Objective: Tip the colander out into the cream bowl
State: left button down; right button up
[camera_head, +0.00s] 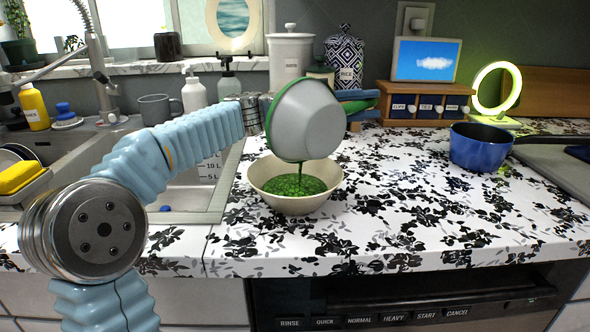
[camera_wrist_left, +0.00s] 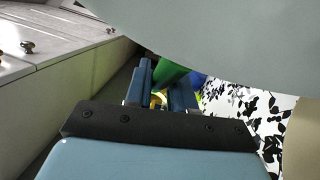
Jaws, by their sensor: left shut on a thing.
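The colander (camera_head: 308,120) is grey-white outside with a green rim. It is steeply tilted above the cream bowl (camera_head: 272,205), its underside facing me. A thin green strand hangs from its lower edge to the bowl, where green pieces (camera_head: 298,186) lie. My left gripper (camera_head: 358,108) reaches behind the colander and is shut on its green handle. In the left wrist view, the handle (camera_wrist_left: 170,76) sits between the blue fingers (camera_wrist_left: 160,92), under the colander's pale body (camera_wrist_left: 225,35). The colander's inside is hidden. My right gripper is not in view.
A blue pot (camera_head: 481,148) stands on the counter to the right. White and patterned canisters (camera_head: 344,62) and a small drawer box (camera_head: 424,103) stand behind. The sink (camera_head: 190,195) is left of the bowl.

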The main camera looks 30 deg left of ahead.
pick_arm(q)
jog(key=shift+w+a+n+h, duration=0.1)
jog(key=shift+a+n+h, duration=0.1)
jog(key=shift+n+h, duration=0.15)
dwell(0.3)
